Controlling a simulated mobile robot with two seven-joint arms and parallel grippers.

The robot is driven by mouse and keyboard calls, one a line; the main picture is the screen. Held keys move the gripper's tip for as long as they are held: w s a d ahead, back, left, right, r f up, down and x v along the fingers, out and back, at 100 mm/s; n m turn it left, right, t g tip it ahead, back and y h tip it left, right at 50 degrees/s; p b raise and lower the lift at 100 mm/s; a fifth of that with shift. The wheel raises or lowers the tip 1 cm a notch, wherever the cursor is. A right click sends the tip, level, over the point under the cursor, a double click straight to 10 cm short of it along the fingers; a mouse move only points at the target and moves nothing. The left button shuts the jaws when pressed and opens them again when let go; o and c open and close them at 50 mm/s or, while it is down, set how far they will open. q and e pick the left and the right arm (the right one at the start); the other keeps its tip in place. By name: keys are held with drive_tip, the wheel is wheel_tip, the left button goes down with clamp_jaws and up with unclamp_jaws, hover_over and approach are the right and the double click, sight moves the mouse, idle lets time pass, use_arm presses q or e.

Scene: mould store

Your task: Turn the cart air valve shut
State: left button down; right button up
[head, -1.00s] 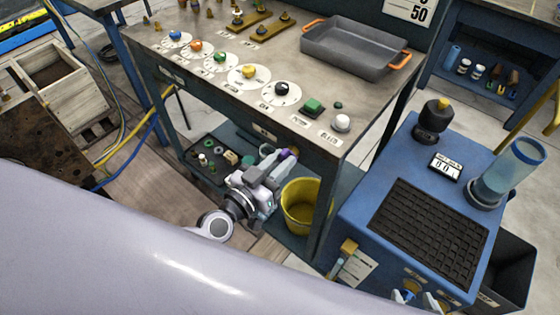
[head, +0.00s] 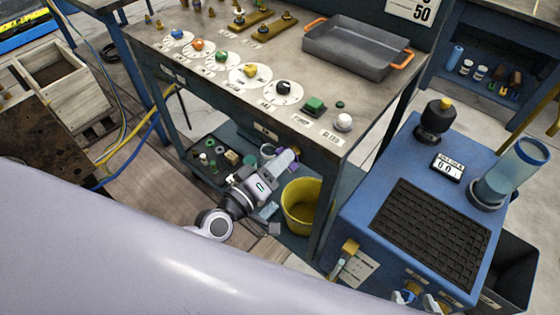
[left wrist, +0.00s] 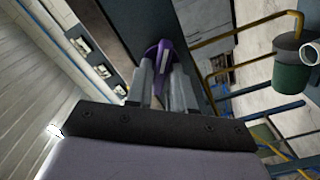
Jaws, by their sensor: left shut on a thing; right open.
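My left gripper (head: 282,160) is low in front of the workbench, over its bottom shelf. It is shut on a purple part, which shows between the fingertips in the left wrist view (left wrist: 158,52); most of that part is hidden. The blue cart (head: 372,190) stands at the right. A yellow-topped fitting (head: 350,247) is on its near left side, beside a white label. Brass-coloured round fittings show low on its front, partly hidden. My right gripper (head: 416,300) shows only its pale fingertips there, open and spread apart. I cannot tell which fitting is the air valve.
The workbench (head: 350,103) carries several coloured knobs on white dials and a grey tray (head: 357,48). A yellow bucket (head: 300,205) stands close to the right of my left gripper. A wooden crate (head: 62,80) and hoses are at the left.

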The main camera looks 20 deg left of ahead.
use_arm(q)
drive_tip(key=shift+f+n+b, duration=0.2)
drive_tip(key=shift+n+b, duration=0.45)
drive_tip(key=shift+n, duration=2.85)
drive_tip(key=c, duration=1.1)
unclamp_jaws()
drive_tip(key=shift+c, duration=0.2)
drive_tip(key=shift+s+a, duration=0.1)
